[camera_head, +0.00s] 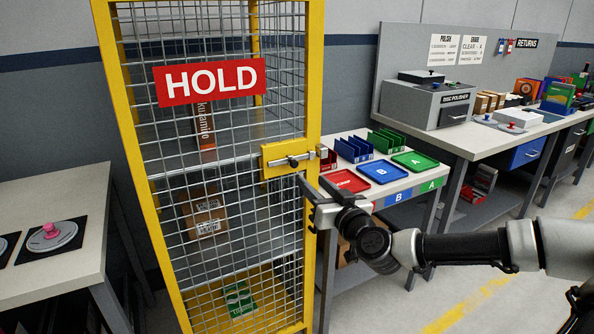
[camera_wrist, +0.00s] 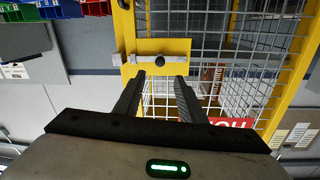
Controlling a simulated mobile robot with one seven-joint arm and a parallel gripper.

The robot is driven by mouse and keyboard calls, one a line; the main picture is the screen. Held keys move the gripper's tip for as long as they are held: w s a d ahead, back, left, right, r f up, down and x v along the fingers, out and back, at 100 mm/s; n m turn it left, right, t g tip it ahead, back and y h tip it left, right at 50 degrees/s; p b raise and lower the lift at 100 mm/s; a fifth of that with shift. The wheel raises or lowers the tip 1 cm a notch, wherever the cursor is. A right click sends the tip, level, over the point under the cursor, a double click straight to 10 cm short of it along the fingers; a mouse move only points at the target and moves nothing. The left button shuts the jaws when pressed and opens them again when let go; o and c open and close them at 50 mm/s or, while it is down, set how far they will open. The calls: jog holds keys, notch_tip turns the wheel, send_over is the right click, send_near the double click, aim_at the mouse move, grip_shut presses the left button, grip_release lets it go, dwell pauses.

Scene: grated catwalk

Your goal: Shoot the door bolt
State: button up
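A yellow cage door carries a yellow plate (camera_head: 268,172) with a silver bolt (camera_head: 300,159) lying level across it, near the frame post. A small keeper (camera_head: 322,151) sits on the post to the right of the bolt. The wrist view is upside down and shows the bolt (camera_wrist: 157,62) with its dark round knob and the keeper (camera_wrist: 131,58) to its left. I cannot tell whether the rod's end is inside the keeper. My gripper (camera_head: 304,187) is just below the plate. In the wrist view my gripper (camera_wrist: 161,78) has its fingers apart, empty, short of the knob.
A red HOLD sign (camera_head: 210,82) hangs on the mesh, with boxes on the shelves behind. A table with a red tray (camera_head: 345,181), blue tray (camera_head: 383,171) and green tray (camera_head: 415,161) stands close right of the post. Another table (camera_head: 50,285) stands at left.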

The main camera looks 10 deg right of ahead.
aim_at(295, 165)
jog(key=b+x, duration=0.1)
jog(key=x, duration=1)
